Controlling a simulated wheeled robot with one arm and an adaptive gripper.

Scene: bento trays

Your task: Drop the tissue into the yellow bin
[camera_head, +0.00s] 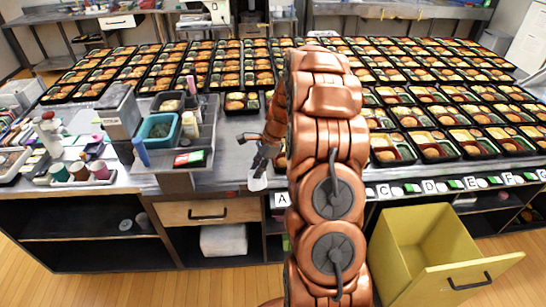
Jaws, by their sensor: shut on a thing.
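My gripper (260,168) is in front of the counter's front edge, left of my copper-coloured arm, and points down. It is shut on a small white tissue (257,182), which hangs at its tips. The yellow bin (468,275) is a pulled-out bin drawer at the lower right, open at the top, with a dark handle on its front. My gripper and the tissue are to the left of the bin and higher in the picture, apart from it. My arm hides part of the counter and floor between them.
Many bento trays (437,148) cover the long counter. A grey stand with a teal basin (158,127) and bottles is at the left. A wooden drawer (207,213) and open shelves lie below. Lettered cards line the counter's front edge at right. Wooden floor is clear in front.

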